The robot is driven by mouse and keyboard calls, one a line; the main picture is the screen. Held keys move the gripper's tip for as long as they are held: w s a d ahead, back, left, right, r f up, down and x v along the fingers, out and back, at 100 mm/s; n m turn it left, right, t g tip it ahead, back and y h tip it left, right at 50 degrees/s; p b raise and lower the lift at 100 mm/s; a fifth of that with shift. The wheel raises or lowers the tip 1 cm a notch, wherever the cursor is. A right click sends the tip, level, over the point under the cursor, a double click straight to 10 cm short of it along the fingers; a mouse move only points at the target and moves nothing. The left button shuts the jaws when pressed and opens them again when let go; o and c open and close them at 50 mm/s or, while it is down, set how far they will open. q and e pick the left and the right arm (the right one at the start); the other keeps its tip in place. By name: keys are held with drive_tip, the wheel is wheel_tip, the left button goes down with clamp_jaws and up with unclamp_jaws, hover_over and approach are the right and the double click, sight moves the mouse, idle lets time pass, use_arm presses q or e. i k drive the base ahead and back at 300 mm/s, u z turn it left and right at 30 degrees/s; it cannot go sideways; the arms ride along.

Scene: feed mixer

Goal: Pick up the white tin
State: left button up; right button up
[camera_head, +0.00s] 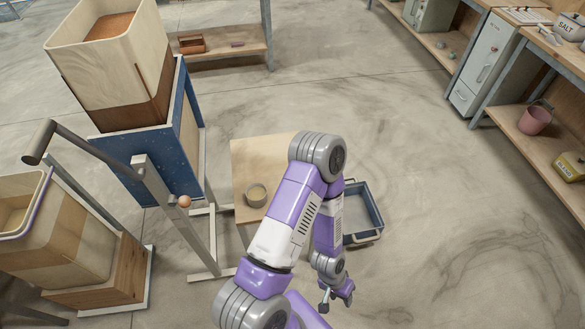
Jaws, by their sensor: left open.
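My left gripper (327,304) is low in the middle of the view, beyond my purple and white arm. It is open, with nothing seen between its fingers, and is far from the tin. My right gripper is not in view.
A wooden hopper on a blue stand (140,160) is at left. A pink bucket (536,119) sits on the right shelf. Floor between is clear.

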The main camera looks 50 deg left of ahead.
sight(256, 194)
drive_tip(key=i, duration=0.7)
drive_tip(key=u, duration=3.05)
drive_tip(key=i, duration=0.5)
